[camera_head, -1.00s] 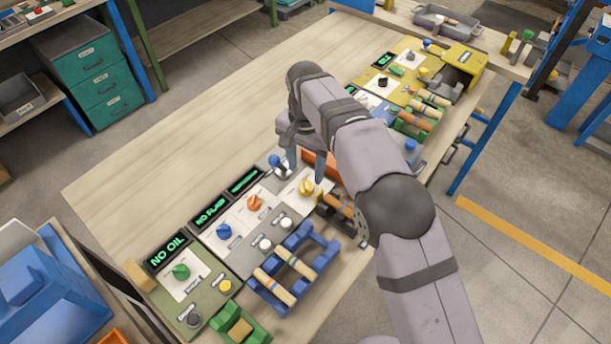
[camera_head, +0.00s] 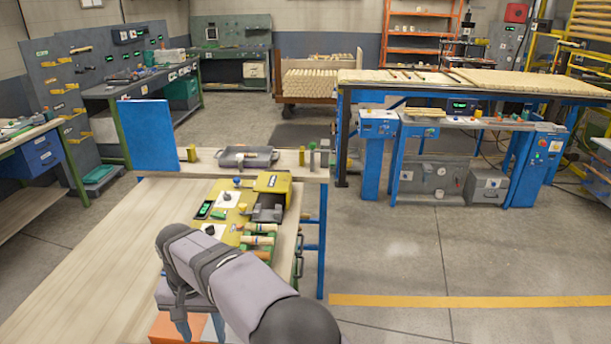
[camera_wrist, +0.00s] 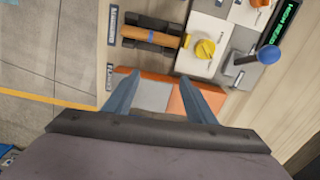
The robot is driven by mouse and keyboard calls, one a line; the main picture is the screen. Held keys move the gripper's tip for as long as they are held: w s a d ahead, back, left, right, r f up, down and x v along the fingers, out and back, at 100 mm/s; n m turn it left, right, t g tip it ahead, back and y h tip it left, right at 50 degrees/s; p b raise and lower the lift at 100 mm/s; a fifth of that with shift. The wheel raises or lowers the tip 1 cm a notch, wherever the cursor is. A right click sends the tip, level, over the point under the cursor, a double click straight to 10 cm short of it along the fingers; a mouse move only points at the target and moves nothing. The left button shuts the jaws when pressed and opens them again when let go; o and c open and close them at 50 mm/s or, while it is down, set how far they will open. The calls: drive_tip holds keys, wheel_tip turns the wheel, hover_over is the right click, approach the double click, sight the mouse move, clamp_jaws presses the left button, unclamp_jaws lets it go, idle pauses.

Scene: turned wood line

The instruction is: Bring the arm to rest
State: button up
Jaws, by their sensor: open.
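My gripper (camera_wrist: 158,94) is open in the wrist view, its two blue-grey fingers spread with nothing between them. It is above an orange and grey part (camera_wrist: 152,92) of the bench panels. Beyond the fingertips, a turned wooden piece (camera_wrist: 152,37) lies in a dark holder, beside a yellow knob (camera_wrist: 204,49) on a white plate. A blue ball-topped lever (camera_wrist: 268,55) stands to the right. In the head view my arm comes in from the bottom, and the gripper (camera_head: 203,330) shows partly at the lower edge.
The wooden bench (camera_head: 85,265) is bare on the left. A yellow panel (camera_head: 238,200) with turned pieces lies beyond my arm. A grey tray (camera_head: 247,157) sits on the rear ledge. Open floor with a yellow line (camera_head: 465,300) lies to the right.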

drive_tip(key=w+d+r, duration=0.1)
drive_tip(key=w+d, duration=0.1)
drive_tip(key=d, duration=2)
drive_tip(key=s+d+f, duration=0.4)
drive_tip(key=s+d, duration=1.1)
drive_tip(key=d, duration=0.3)
drive_tip(key=shift+s+d+f+m, duration=0.15)
drive_tip(key=shift+s+f+m, duration=0.1)
drive_tip(key=shift+m, duration=0.15)
drive_tip(key=shift+r, duration=0.1)
